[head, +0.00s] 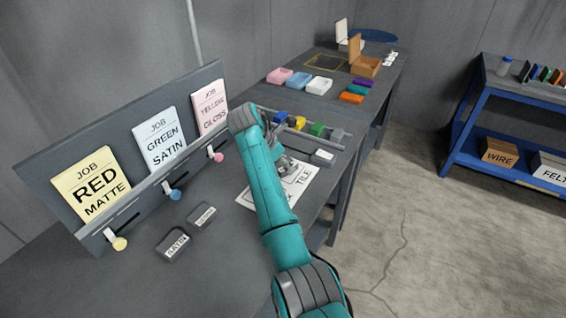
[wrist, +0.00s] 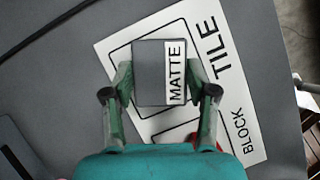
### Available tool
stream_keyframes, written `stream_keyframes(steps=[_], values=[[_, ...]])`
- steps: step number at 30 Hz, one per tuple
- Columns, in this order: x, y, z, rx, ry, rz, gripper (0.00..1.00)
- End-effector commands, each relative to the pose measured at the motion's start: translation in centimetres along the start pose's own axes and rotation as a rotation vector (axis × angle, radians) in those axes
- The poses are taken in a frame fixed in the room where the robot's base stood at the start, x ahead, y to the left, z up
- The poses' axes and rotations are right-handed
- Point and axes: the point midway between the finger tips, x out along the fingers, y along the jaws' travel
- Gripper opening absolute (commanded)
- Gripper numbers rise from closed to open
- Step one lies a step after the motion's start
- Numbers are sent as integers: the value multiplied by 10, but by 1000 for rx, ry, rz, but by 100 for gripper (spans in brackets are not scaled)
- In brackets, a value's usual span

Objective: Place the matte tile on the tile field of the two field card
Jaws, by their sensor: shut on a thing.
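The matte tile (wrist: 150,72), a dark grey square with a white MATTE label, is between the fingers of my gripper (wrist: 160,80) in the wrist view. My gripper is shut on it. The white two field card (wrist: 244,88) lies on the bench below, with outlined fields marked TILE and BLOCK. The tile overlaps the TILE outline, turned relative to it; I cannot tell whether it touches the card. A red thing (wrist: 220,138), mostly hidden by the right finger, shows at the BLOCK field. In the head view my arm partly covers the card (head: 301,181), and the held tile is hard to make out.
Two other dark labelled tiles (head: 173,245) lie on the bench, left of my arm. A rack of coloured blocks (head: 317,129) stands just beyond the card. A board with job cards (head: 160,139) stands along the back.

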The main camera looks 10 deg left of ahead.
Motion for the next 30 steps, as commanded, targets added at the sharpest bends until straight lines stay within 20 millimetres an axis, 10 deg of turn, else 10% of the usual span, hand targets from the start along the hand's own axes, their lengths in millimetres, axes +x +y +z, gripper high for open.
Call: stream_keyframes(steps=[1,2,5,17,30], values=[[2,0,-1,0,0,-1,22],[2,0,-1,0,0,-1,62],[1,0,-1,0,0,-1,83],[-3,0,1,0,0,1,83],[-81,1,1,0,-1,3,83]])
